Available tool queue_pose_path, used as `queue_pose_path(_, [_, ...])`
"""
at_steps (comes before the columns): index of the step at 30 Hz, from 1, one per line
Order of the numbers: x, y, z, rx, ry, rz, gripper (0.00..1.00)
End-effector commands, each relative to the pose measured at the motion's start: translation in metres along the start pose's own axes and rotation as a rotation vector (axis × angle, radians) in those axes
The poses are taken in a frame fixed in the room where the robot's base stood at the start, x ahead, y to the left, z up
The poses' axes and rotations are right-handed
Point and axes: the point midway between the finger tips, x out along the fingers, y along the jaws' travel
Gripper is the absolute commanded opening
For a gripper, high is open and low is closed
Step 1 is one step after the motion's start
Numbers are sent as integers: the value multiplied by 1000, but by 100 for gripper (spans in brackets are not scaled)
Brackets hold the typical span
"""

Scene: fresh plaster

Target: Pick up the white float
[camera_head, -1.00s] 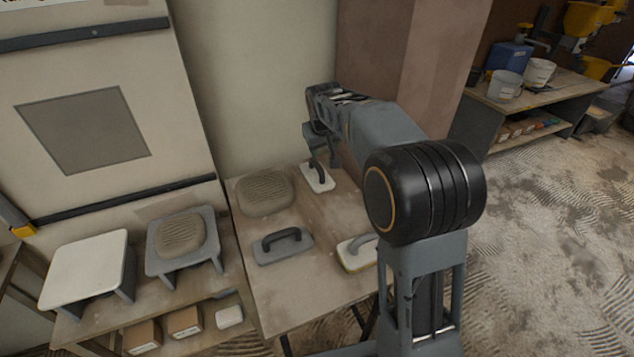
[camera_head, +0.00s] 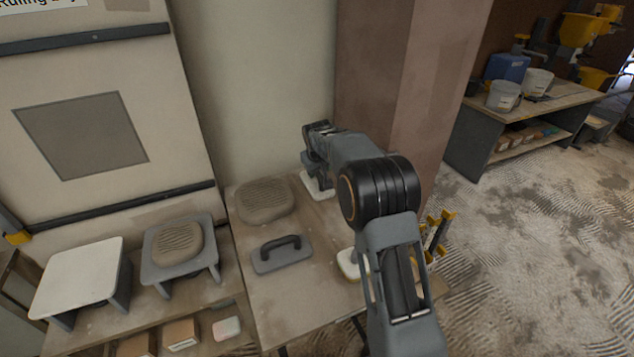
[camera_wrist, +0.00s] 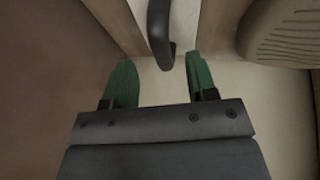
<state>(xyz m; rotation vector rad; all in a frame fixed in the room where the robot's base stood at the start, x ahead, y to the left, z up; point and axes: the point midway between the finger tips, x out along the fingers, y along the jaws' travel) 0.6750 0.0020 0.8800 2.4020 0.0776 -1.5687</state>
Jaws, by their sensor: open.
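A white float (camera_head: 314,190) lies on the bench at the back, by the foot of the pillar. My gripper (camera_head: 313,168) is over it and hides most of it in the head view. In the wrist view, the float's dark handle (camera_wrist: 160,32) rises over its pale board (camera_wrist: 184,22). My gripper (camera_wrist: 160,62) shows two green fingers, spread apart. The handle's near end lies between the fingertips or just ahead of them; the depth is hard to tell. The jaws are open and empty.
On the bench (camera_head: 290,310) are a beige ribbed pad (camera_head: 265,200), a grey float (camera_head: 282,254) and another pale float (camera_head: 348,264), partly behind my arm. The wall and pillar (camera_head: 365,100) stand close behind my gripper.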

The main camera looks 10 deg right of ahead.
Motion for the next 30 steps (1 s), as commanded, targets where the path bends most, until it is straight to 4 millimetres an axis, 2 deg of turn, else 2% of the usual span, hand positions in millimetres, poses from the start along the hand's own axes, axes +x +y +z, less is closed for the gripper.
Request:
queue_pose_path(9, [41,-1,0,0,-2,0,52])
queue_pose_path(20, [48,-1,0,0,-1,0,52])
queue_pose_path(30, [47,-1,0,0,-1,0,20])
